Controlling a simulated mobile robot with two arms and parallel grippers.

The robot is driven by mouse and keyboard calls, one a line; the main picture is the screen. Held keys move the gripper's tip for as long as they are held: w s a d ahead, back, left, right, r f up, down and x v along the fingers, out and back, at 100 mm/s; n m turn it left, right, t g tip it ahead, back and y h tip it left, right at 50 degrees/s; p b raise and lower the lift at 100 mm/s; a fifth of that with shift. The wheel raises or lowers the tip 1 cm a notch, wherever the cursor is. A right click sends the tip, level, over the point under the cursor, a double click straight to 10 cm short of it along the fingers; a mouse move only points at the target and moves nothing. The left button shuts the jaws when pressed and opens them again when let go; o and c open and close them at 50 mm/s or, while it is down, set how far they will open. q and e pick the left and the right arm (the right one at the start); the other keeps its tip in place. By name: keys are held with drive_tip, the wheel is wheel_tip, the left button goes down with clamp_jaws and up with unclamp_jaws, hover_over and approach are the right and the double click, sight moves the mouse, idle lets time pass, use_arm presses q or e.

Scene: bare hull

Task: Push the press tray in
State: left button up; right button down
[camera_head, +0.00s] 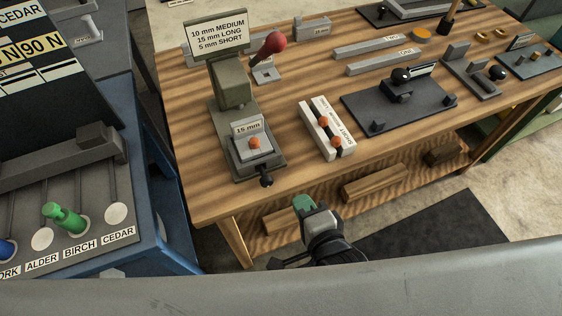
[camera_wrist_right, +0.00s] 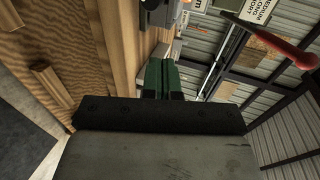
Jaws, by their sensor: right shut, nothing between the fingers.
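The press (camera_head: 233,92) is a grey post with a red-knobbed lever (camera_head: 273,43) at the left of the wooden bench. Its press tray (camera_head: 262,166) lies at the foot of the post and sticks out toward the bench's front edge. A black knob (camera_head: 266,180) is on the tray's front end. A grey block marked 15 mm, with an orange knob (camera_head: 254,143), sits on the tray. My right gripper (camera_head: 303,202) is shut and empty, in front of the bench edge, to the right of the tray knob and apart from it. Its green fingers (camera_wrist_right: 162,78) also show in the right wrist view.
A white two-slot holder (camera_head: 327,128) with orange knobs stands right of the press. A dark plate (camera_head: 398,100) with black knobs lies farther right. A sign (camera_head: 217,34) tops the press. A lower shelf holds wooden bars (camera_head: 376,183). A blue cabinet (camera_head: 160,235) stands left.

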sight(277, 158)
drive_tip(key=x, duration=0.3)
drive_tip(key=p+x, duration=0.1)
drive_tip(key=x, duration=0.3)
drive_tip(key=r+x, duration=0.1)
drive_tip(key=x, duration=0.3)
drive_tip(key=shift+w+p, duration=0.25)
drive_tip(key=shift+p, duration=0.15)
use_arm(q)
drive_tip(key=shift+d+r, duration=0.1)
drive_tip(key=shift+r, duration=1)
use_arm(e)
drive_tip(key=shift+w+a+f, duration=0.15)
drive_tip(key=shift+w+a, duration=0.05)
drive_tip(key=shift+w, duration=0.4)
